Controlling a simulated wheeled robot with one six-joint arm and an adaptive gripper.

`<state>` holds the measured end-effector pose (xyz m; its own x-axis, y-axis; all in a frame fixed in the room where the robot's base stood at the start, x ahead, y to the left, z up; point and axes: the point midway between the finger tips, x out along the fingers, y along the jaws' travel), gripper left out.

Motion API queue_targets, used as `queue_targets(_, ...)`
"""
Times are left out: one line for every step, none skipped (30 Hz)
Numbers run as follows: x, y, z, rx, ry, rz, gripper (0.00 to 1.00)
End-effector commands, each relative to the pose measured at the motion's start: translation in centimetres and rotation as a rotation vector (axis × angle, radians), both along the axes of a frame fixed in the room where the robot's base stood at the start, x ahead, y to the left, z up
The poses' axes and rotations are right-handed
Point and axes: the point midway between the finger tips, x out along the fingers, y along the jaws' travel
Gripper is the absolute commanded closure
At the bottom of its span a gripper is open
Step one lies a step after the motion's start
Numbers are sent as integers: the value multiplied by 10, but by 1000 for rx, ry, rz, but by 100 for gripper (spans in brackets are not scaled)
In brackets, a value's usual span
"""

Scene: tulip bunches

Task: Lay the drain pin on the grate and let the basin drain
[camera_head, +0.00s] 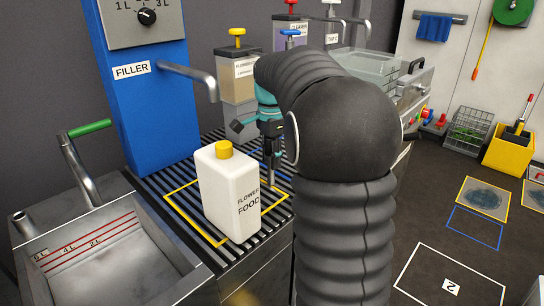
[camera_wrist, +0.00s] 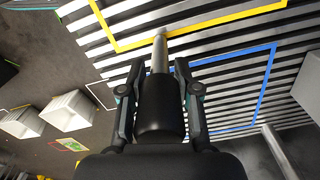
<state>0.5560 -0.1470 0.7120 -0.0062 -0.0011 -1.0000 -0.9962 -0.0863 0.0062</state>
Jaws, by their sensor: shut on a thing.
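My gripper (camera_head: 268,122) hangs over the grate (camera_head: 178,212), shut on the drain pin. In the wrist view my gripper's fingers (camera_wrist: 160,112) close on both sides of the pin's black handle. The drain pin (camera_wrist: 160,56) has a bare metal shaft pointing away from the gripper, toward the grate slats. In the head view the pin (camera_head: 273,172) looks upright behind the white bottle. I cannot tell whether its tip touches the grate. The metal basin (camera_head: 85,222) is at the lower left, with red level lines; its water level is unclear.
A white flower food bottle (camera_head: 228,195) stands inside the yellow outline on the grate. The blue filler (camera_head: 145,105) with its spout (camera_head: 190,76) stands behind. A chrome tap with green handle (camera_head: 90,129) rises beside the basin. A pump container (camera_head: 238,80) stands behind my arm.

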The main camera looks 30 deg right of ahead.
Motion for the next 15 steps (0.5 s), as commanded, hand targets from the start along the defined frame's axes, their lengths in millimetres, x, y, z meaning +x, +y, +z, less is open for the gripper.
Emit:
queue_targets(0, 0, -2, 0, 0, 0, 100)
queue_targets(0, 0, -1, 0, 0, 0, 61)
queue_targets(0, 0, -1, 0, 0, 0, 51)
queue_targets(0, 0, -1, 0, 1, 0, 43)
queue_targets(0, 0, -1, 0, 1, 0, 43)
queue_targets(0, 0, -1, 0, 1, 0, 43)
queue_targets(0, 0, -1, 0, 1, 0, 43)
queue_targets(0, 0, -1, 0, 1, 0, 43)
queue_targets(0, 0, -1, 0, 1, 0, 43)
queue_targets(0, 0, -1, 0, 1, 0, 43)
queue_targets(0, 0, -1, 0, 1, 0, 43)
queue_targets(0, 0, -1, 0, 1, 0, 43)
queue_targets(0, 0, -1, 0, 0, 0, 43)
queue_targets(0, 0, 0, 0, 0, 0, 43)
queue_targets(0, 0, 2, 0, 0, 0, 43)
